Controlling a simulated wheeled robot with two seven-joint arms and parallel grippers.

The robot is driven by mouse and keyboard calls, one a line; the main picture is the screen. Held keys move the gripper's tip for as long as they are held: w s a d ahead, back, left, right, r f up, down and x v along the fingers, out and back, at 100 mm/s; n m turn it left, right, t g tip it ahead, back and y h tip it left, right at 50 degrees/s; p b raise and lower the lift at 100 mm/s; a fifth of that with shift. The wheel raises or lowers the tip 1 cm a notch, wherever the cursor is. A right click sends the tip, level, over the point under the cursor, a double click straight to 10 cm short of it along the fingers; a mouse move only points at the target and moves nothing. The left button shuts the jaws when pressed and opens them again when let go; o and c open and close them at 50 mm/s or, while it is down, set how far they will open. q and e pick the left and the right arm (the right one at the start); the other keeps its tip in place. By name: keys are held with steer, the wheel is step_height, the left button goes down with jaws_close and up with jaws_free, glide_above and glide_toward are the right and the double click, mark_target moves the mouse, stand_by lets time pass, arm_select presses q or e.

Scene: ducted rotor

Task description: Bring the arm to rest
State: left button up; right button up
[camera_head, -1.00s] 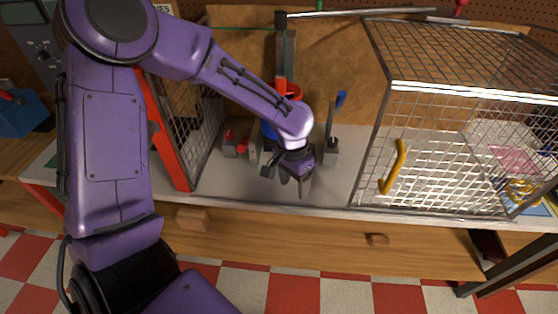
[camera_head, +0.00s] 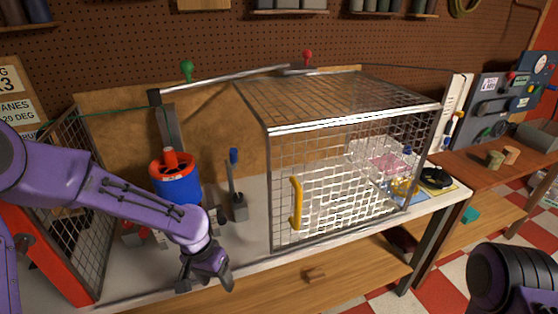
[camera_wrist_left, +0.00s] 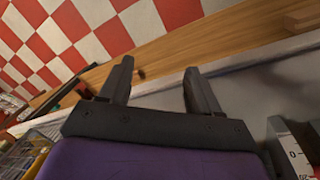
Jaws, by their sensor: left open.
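My left arm comes in from the left in the head view, purple, with its gripper (camera_head: 207,282) pointing down at the front edge of the bench (camera_head: 262,262). In the left wrist view the two dark fingers of the gripper (camera_wrist_left: 158,88) stand apart with nothing between them. Beyond the fingertips are the bench's wooden front and the checkered floor. A blue and red cylinder (camera_head: 176,185) stands behind my left forearm, its lower part partly hidden. A dark purple part of my own body shows at the lower right of the head view. My right gripper is not in view.
A wire cage (camera_head: 345,185) with a yellow handle (camera_head: 296,203) stands right of the gripper. A red-framed mesh panel (camera_head: 82,190) is at the left. A grey block with a blue-tipped lever (camera_head: 234,185) stands between cylinder and cage. A wooden drawer knob (camera_head: 314,275) juts out below.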

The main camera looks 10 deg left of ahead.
arm_select(q)
steer(key=s+d+f+n+t+b, duration=0.1)
steer(key=s+f+n+b, duration=0.3)
steer(key=f, duration=0.7)
steer(key=s+d+f+n+b, duration=0.1)
steer(key=s+f+b, duration=0.2)
steer(key=s+f, duration=0.55)
steer(key=s+a+f+n+t+y+b, duration=0.2)
steer(key=s+a+f+y, duration=0.3)
steer(key=s+a+f, duration=0.3)
steer(key=shift+s+a+f+n+b, duration=0.3)
steer(key=shift+s+f+n+b, duration=0.25)
steer(key=shift+f, duration=0.35)
